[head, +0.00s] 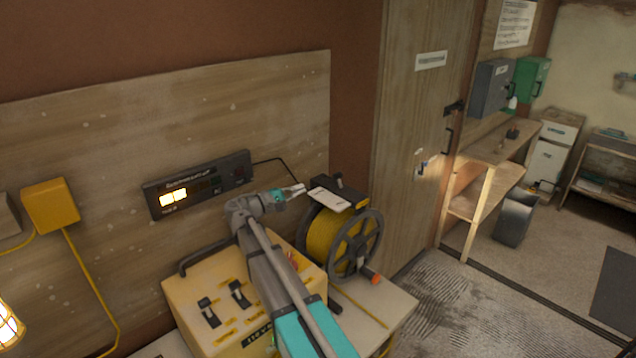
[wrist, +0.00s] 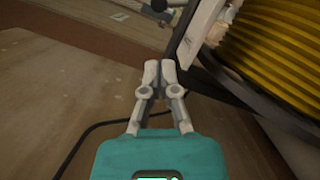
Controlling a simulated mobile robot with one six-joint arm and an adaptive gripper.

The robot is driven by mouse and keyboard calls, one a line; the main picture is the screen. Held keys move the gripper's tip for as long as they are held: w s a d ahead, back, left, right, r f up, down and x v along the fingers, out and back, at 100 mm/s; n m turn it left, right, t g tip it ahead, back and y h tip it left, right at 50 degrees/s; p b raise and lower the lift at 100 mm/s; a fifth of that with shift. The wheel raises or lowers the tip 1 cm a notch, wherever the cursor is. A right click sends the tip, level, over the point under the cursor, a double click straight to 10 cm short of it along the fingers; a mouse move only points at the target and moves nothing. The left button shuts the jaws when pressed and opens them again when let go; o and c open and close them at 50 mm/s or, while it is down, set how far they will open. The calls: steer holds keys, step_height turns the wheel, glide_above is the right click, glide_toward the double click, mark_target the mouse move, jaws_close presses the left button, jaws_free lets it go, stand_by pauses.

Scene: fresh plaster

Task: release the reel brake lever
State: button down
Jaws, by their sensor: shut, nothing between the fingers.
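The reel (head: 322,236) holds yellow cable between dark flanges and stands on the bench. Its yellow windings (wrist: 265,45) fill the upper right of the wrist view. A pale labelled plate (head: 332,200) lies over its top, with a dark upright piece (head: 340,181) behind; I cannot tell whether this piece is the brake lever. An orange-ended crank (head: 374,279) is low on the reel's near side. My gripper (head: 301,188) is just left of the reel's top. In the wrist view my gripper (wrist: 159,68) is shut and empty, beside the dark reel frame.
A yellow case (head: 190,300) with black switches stands left of the reel, under my arm. A dark display panel (head: 198,184) with lit digits is on the wooden backboard (head: 120,125), its black cable running toward the reel. A wooden door (head: 425,120) is to the right.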

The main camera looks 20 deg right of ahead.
mark_target(328, 185)
steer(key=shift+w+d+r+p, duration=0.15)
steer(key=shift+w+d+r, duration=0.05)
steer(key=shift+d, duration=1.45)
steer(key=shift+w+d+r+p, duration=0.15)
steer(key=shift+d+p, duration=0.05)
steer(key=shift+d, duration=1.45)
steer(key=shift+w+d+r+p, duration=0.15)
steer(key=shift+w+d+r, duration=0.05)
steer(key=shift+d, duration=1.45)
